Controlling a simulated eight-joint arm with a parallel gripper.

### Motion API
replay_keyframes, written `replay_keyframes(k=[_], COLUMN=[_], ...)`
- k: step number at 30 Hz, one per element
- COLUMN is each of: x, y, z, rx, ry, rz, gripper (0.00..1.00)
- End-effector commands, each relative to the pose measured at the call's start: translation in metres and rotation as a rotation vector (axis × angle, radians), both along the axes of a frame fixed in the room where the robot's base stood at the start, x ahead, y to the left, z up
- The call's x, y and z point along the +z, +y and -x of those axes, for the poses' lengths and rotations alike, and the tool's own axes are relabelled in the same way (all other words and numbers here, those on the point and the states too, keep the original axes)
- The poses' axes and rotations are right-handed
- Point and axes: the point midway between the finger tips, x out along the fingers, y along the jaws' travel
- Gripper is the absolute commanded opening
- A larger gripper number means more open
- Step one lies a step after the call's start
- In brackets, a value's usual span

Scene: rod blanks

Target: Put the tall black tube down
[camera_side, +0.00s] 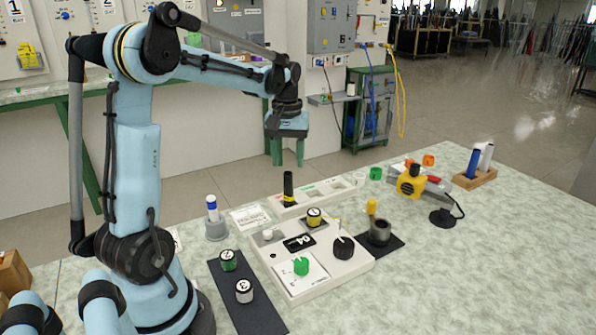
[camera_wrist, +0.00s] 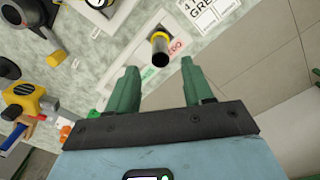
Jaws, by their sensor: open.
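The tall black tube (camera_side: 288,186) stands upright in the side view, with a yellow band near its lower end. Its foot is at the long white tray (camera_side: 325,191) with coloured labels; how it is seated there is hard to see. My gripper (camera_side: 288,161) is directly above the tube, its green fingers pointing down and apart. The wrist view shows the tube (camera_wrist: 160,50) from above, dark end toward me, between the lines of the two open fingers (camera_wrist: 160,75) and beyond their tips. The fingers do not appear to touch it.
A white panel with knobs (camera_side: 340,266) lies in front of the tray. A blue-and-white tube in a grey holder (camera_side: 215,228) stands left. The front right table is clear.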

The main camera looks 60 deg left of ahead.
Motion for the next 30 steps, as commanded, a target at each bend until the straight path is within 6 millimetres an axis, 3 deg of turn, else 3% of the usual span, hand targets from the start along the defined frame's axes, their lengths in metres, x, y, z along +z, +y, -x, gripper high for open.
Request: replay_keyframes(k=[6, 14, 17, 23, 30], x=[0.029, 0.043, 0.046, 0.046, 0.03], y=[0.0, -0.009, -0.031, -0.097, -0.169], z=[0.0, 0.0, 0.001, 0.01, 0.035], rx=[0.0, -0.03, -0.105, -0.354, -0.655], ry=[0.001, -0.015, -0.055, -0.199, -0.39], rz=[0.001, -0.009, -0.032, -0.113, -0.207], gripper=[0.51, 0.51, 0.51, 0.51, 0.51])
